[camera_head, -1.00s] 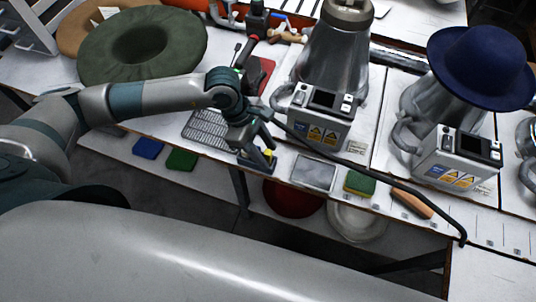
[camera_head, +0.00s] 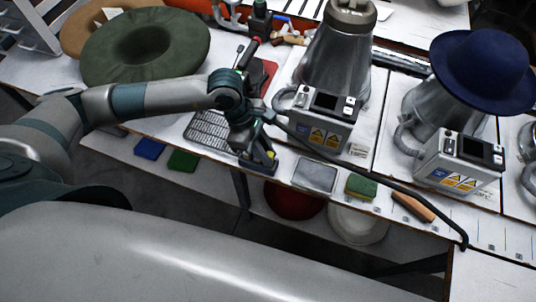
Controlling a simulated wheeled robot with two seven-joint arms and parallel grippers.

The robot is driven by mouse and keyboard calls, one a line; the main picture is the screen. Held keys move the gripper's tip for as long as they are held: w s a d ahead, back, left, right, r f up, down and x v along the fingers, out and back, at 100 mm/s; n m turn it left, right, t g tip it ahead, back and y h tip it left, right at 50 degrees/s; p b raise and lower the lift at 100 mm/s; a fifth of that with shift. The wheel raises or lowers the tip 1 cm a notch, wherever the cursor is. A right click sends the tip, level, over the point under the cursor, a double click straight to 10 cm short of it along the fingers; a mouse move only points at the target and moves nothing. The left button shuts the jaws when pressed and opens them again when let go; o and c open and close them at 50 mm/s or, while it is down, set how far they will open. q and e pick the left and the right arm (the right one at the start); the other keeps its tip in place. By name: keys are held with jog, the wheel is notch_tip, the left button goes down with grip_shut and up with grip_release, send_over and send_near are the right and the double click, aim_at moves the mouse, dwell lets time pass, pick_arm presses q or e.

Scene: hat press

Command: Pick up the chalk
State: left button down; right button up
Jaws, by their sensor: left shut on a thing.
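My left gripper (camera_head: 260,163) is at the front edge of the white workbench, beside the wire rack. It points down and is shut on a small yellow piece (camera_head: 270,156), which looks to be the chalk. The fingers hide most of this piece, and I cannot tell whether it touches the bench top. My right gripper is not in view.
Right of the gripper lie a grey metal plate (camera_head: 315,175), a green-and-yellow sponge (camera_head: 361,186) and an orange-handled tool (camera_head: 413,207). A metal hat press (camera_head: 335,55) stands behind. A dark hose runs along the bench front. A green hat (camera_head: 145,47) lies at the left.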

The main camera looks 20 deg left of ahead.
pick_arm(q)
jog(key=shift+r, duration=0.15)
jog(key=shift+r+b, duration=0.2)
jog(key=shift+b, duration=0.1)
jog(key=r+b, duration=0.2)
jog(key=r, duration=0.1)
jog(key=shift+d+r, duration=0.15)
jog(key=shift+d, duration=0.05)
jog(key=s+d+r+b, duration=0.2)
jog(key=d+r+b, duration=0.2)
jog(key=d+r, duration=0.3)
jog(key=d, duration=0.4)
jog(key=shift+s, duration=0.4)
jog(key=shift+a, duration=0.1)
dwell(0.8)
